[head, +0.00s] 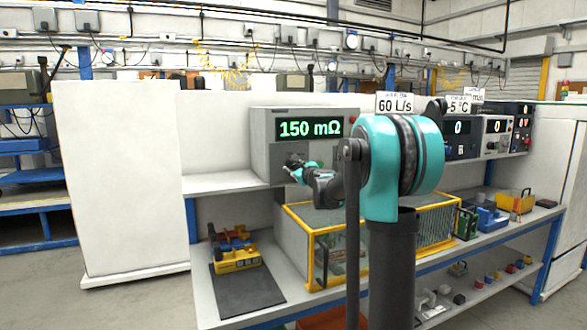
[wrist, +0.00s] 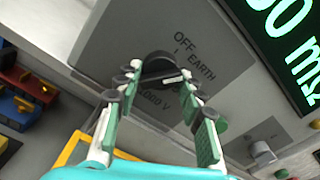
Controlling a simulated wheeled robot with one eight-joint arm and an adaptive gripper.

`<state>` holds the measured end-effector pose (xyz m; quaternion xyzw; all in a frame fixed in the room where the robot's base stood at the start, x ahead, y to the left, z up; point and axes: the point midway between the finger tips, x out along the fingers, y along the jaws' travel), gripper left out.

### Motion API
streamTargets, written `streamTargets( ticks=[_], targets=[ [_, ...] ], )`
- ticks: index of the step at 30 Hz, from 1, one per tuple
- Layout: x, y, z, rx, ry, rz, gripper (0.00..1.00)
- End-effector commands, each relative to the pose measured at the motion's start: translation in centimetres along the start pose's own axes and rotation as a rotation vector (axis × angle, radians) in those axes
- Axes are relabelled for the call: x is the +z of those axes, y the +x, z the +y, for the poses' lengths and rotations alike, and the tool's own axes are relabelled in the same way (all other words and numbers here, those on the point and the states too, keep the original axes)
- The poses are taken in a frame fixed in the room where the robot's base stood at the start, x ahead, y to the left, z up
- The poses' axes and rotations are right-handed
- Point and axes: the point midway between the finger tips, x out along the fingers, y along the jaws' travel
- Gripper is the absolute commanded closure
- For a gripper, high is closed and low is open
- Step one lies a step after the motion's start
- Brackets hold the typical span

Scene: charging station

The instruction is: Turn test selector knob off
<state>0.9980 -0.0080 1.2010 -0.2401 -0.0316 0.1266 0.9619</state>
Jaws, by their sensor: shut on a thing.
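The grey tester (head: 262,125) stands on the upper shelf, and its green display (head: 309,128) reads 150 mΩ. Its round dark selector knob (wrist: 158,66) shows in the wrist view, with OFF, EARTH and a partly covered label ending in V printed around it. My gripper (wrist: 160,76) has its fingers on either side of the knob and is shut on it. In the head view my gripper (head: 294,163) is against the tester's front and mostly hides the knob. I cannot tell for sure which label the knob points to.
A second, smaller knob (wrist: 262,152) sits on the panel below the display. Below the shelf are a yellow-framed clear box (head: 318,250) and a dark mat (head: 245,290) with a yellow and red item (head: 236,262). More display units (head: 495,135) stand at the right.

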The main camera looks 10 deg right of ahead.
Motion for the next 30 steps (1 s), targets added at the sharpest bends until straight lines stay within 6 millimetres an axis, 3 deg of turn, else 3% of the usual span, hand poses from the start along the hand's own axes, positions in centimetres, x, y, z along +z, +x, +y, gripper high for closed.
streamTargets(
  ticks=[15,30],
  targets=[
    [0.03,-0.03,-0.16,0.0,-0.443,0.0,0.9],
    [0.07,-0.04,-0.21,0.001,-0.639,0.0,0.9]
  ],
)
